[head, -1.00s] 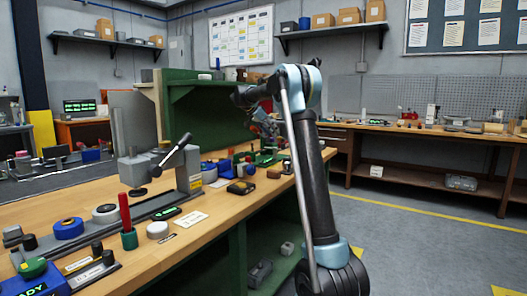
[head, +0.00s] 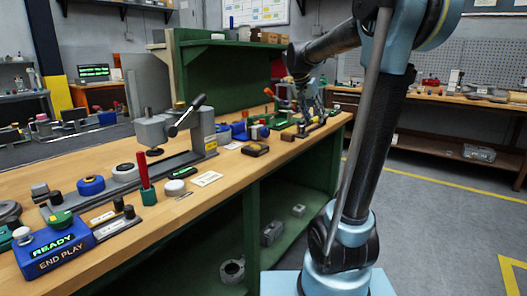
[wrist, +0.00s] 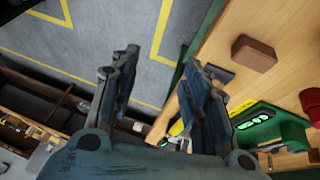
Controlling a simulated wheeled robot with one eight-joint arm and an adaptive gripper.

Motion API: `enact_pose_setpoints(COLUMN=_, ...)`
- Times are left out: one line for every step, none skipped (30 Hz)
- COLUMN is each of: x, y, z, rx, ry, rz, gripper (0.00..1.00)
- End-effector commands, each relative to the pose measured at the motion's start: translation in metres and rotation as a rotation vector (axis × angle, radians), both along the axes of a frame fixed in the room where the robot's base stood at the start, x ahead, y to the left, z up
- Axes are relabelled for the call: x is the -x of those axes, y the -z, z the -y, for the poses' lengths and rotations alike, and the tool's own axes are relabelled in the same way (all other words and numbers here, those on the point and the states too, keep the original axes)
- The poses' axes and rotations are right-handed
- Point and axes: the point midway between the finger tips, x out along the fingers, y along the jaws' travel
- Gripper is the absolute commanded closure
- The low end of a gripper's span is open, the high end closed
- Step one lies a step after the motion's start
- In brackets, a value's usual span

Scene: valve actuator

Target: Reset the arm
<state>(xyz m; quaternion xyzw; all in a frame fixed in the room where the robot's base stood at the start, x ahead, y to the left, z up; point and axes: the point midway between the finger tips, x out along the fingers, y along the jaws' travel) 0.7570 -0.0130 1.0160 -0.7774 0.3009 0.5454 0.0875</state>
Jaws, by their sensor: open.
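My gripper (wrist: 160,95) is open and empty in the wrist view, its two fingers apart over the bench's edge and the floor. In the head view my gripper (head: 318,108) hangs small at the far right end of the wooden bench (head: 130,235). My arm rises at the right and bends over toward the bench. A grey lever press (head: 170,130) with a black handle stands mid-bench. A blue box (head: 55,248) marked READY and END PLAY sits at the near left. Whether the fingers touch anything on the bench cannot be told.
A brown block (wrist: 254,53) and a green device with a lit display (wrist: 260,120) lie near the fingers in the wrist view. A red-handled tool (head: 145,180) stands upright on the bench. A green shelf unit (head: 225,75) stands behind. The grey floor (head: 420,235) at right is clear.

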Motion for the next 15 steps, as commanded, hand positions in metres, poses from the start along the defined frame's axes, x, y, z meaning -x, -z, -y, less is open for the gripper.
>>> enact_pose_setpoints(x=0.019, y=0.007, z=0.003, rx=-0.010, ry=-0.021, rz=-0.013, gripper=0.57)
enact_pose_setpoints(x=0.028, y=0.012, z=0.004, rx=-0.016, ry=-0.036, rz=-0.022, gripper=0.57)
enact_pose_setpoints(x=0.041, y=0.018, z=0.006, rx=-0.026, ry=-0.055, rz=-0.032, gripper=0.57)
enact_pose_setpoints(x=0.051, y=0.022, z=0.007, rx=-0.032, ry=-0.069, rz=-0.039, gripper=0.57)
enact_pose_setpoints(x=0.060, y=0.027, z=0.008, rx=-0.039, ry=-0.085, rz=-0.047, gripper=0.57)
enact_pose_setpoints(x=0.073, y=0.034, z=0.009, rx=-0.047, ry=-0.106, rz=-0.057, gripper=0.57)
enact_pose_setpoints(x=0.083, y=0.039, z=0.009, rx=-0.054, ry=-0.120, rz=-0.063, gripper=0.57)
enact_pose_setpoints(x=0.092, y=0.045, z=0.010, rx=-0.061, ry=-0.135, rz=-0.069, gripper=0.57)
enact_pose_setpoints(x=0.104, y=0.052, z=0.010, rx=-0.068, ry=-0.156, rz=-0.078, gripper=0.57)
enact_pose_setpoints(x=0.114, y=0.057, z=0.011, rx=-0.076, ry=-0.172, rz=-0.084, gripper=0.57)
enact_pose_setpoints(x=0.123, y=0.063, z=0.011, rx=-0.083, ry=-0.186, rz=-0.089, gripper=0.57)
enact_pose_setpoints(x=0.135, y=0.071, z=0.011, rx=-0.091, ry=-0.207, rz=-0.097, gripper=0.57)
enact_pose_setpoints(x=0.144, y=0.077, z=0.011, rx=-0.098, ry=-0.223, rz=-0.102, gripper=0.57)
enact_pose_setpoints(x=0.153, y=0.083, z=0.011, rx=-0.104, ry=-0.240, rz=-0.106, gripper=0.57)
enact_pose_setpoints(x=0.165, y=0.092, z=0.011, rx=-0.113, ry=-0.260, rz=-0.113, gripper=0.57)
